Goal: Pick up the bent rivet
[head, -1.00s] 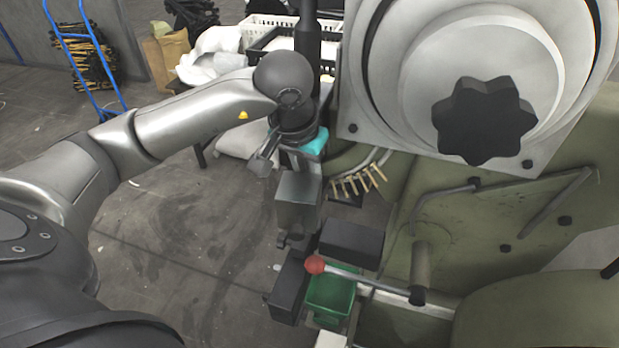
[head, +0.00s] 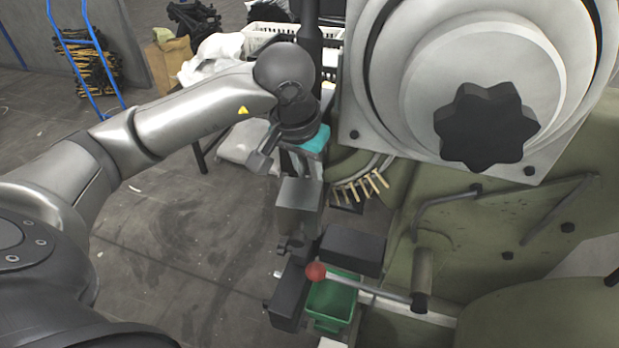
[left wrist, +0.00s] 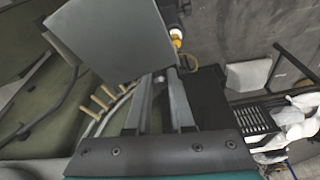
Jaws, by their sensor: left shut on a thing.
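My left gripper (left wrist: 164,76) reaches down beside the press in the head view, above a grey box-shaped part (head: 298,194). In the left wrist view its two grey fingers run close together, and their tips pass behind a grey plate (left wrist: 108,38). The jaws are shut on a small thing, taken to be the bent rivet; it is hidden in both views. Several brass-coloured rivets (head: 362,187) stand in a row on a curved rail of the press; they also show in the left wrist view (left wrist: 104,98). My right gripper is out of view.
The green press (head: 480,220) with its large round housing fills the right. A red-knobbed lever (head: 316,272) crosses above a green bin (head: 331,303), with black boxes (head: 352,248) around it. Crates (head: 268,32) and white bags stand behind.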

